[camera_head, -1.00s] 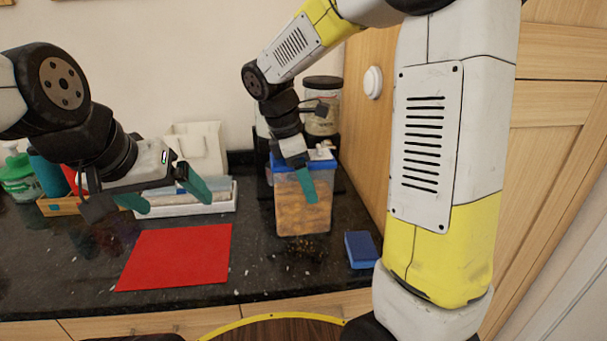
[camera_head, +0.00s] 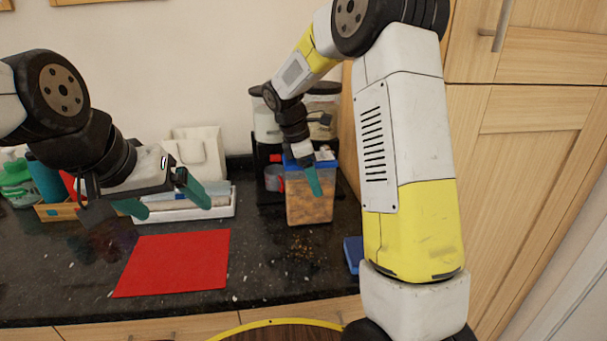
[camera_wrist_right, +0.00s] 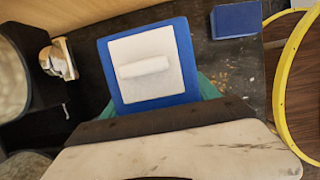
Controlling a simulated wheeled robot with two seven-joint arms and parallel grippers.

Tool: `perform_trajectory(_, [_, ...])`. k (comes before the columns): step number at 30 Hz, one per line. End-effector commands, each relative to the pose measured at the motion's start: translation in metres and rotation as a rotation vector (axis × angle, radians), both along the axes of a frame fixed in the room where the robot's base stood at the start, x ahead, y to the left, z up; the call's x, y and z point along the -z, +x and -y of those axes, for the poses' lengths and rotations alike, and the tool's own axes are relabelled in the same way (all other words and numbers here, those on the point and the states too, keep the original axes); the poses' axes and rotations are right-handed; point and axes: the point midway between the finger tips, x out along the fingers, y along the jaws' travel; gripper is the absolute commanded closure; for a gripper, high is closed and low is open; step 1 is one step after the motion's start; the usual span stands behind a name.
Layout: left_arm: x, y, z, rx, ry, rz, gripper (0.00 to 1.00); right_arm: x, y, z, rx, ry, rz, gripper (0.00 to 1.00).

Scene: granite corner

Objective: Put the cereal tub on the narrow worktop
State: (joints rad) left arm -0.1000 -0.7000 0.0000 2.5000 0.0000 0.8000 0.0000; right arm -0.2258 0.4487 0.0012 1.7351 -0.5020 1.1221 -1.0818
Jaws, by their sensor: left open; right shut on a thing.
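The cereal tub (camera_head: 309,207) is a clear box of orange-brown cereal with a blue lid, upright near the right end of the dark granite worktop (camera_head: 255,270). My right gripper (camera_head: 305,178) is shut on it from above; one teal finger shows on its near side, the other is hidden. The tub appears slightly raised, but its base gap is hard to judge. In the right wrist view the blue lid with its white panel (camera_wrist_right: 150,45) fills the space before the gripper. My left gripper (camera_head: 172,207) is open and empty above the worktop. I cannot tell which surface is the narrow worktop.
A dark stand with canisters (camera_head: 268,128) is close behind the tub. A red mat (camera_head: 175,262) lies left of it, and a blue block (camera_head: 353,253) lies to the right, partly hidden by my arm. A white tray (camera_head: 222,203) is behind. Wooden cabinets (camera_head: 530,190) bound the right.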

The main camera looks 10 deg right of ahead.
Motion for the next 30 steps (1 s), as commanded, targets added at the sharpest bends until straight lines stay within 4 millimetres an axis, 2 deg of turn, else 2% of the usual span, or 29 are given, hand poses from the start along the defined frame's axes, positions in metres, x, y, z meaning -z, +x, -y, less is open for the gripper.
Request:
perform_trajectory(8, [0.000, 0.000, 0.000, 0.000, 0.000, 0.000, 0.09, 0.002, 0.000, 0.000, 0.001, 0.000, 0.001, 0.99])
perform_trajectory(9, [0.000, 0.000, 0.000, 0.000, 0.000, 0.000, 0.09, 0.002, 0.000, 0.000, 0.001, 0.000, -0.001, 0.27])
perform_trajectory(12, [0.000, 0.000, 0.000, 0.000, 0.000, 0.000, 0.09, 0.002, 0.000, 0.000, 0.001, 0.000, 0.000, 0.09])
perform_trajectory(23, [0.000, 0.000, 0.000, 0.000, 0.000, 0.000, 0.09, -0.001, 0.000, 0.000, 0.001, 0.001, 0.001, 0.09])
perform_trajectory(26, [0.000, 0.000, 0.000, 0.000, 0.000, 0.000, 0.09, -0.011, 0.000, -0.003, 0.000, 0.001, 0.002, 0.09])
perform_trajectory(30, [0.000, 0.000, 0.000, 0.000, 0.000, 0.000, 0.09, -0.037, 0.001, -0.012, 0.001, 0.002, 0.004, 0.09])
